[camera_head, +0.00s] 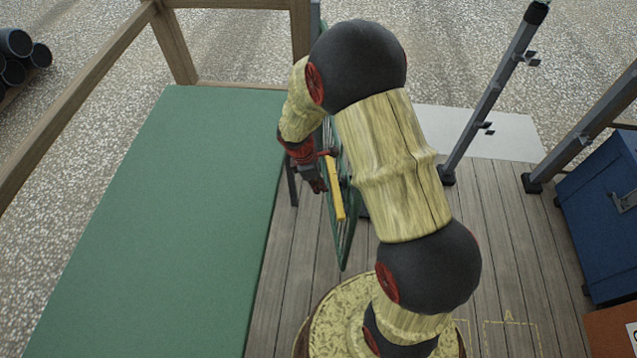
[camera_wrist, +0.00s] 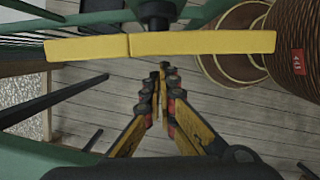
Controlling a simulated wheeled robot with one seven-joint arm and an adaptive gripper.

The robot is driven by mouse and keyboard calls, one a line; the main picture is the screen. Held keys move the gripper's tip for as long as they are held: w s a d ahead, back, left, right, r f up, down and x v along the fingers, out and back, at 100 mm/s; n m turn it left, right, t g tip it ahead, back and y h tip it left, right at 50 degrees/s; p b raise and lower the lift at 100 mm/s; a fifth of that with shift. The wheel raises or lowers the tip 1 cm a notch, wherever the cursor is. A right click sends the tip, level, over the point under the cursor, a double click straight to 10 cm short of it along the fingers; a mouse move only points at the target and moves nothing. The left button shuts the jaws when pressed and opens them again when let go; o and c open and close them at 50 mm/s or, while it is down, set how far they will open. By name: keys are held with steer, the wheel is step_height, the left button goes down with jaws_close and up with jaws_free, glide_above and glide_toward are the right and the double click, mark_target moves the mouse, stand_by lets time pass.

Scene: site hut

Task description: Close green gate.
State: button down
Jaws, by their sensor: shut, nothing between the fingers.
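The green gate (camera_head: 344,250) is a narrow green frame with a yellow bar (camera_head: 335,188), seen nearly edge-on in the head view. It stands open, swung out over the plank deck towards me. My arm hides its upper part. My gripper (camera_head: 319,187) is just left of the gate, close to the yellow bar; I cannot tell whether it touches. In the wrist view the yellow bar (camera_wrist: 200,43) runs across the top, beyond the fingertips. My gripper (camera_wrist: 163,72) is shut and empty there.
A green-topped bench or table (camera_head: 160,220) fills the left, with a wooden rail (camera_head: 85,85) along it. A grey post with catches (camera_head: 490,100) stands right of the gate; another post (camera_head: 590,135) is further right, near a blue cabinet (camera_head: 605,205). Plank deck (camera_head: 500,235) between is clear.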

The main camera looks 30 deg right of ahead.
steer(key=s+d+f+b, duration=0.1)
steer(key=d+f+b, duration=0.2)
steer(key=d+f, duration=0.1)
steer(key=shift+s+d+f, duration=0.3)
steer(key=shift+s+d, duration=0.1)
steer(key=shift+d, duration=0.05)
steer(key=shift+d, duration=0.1)
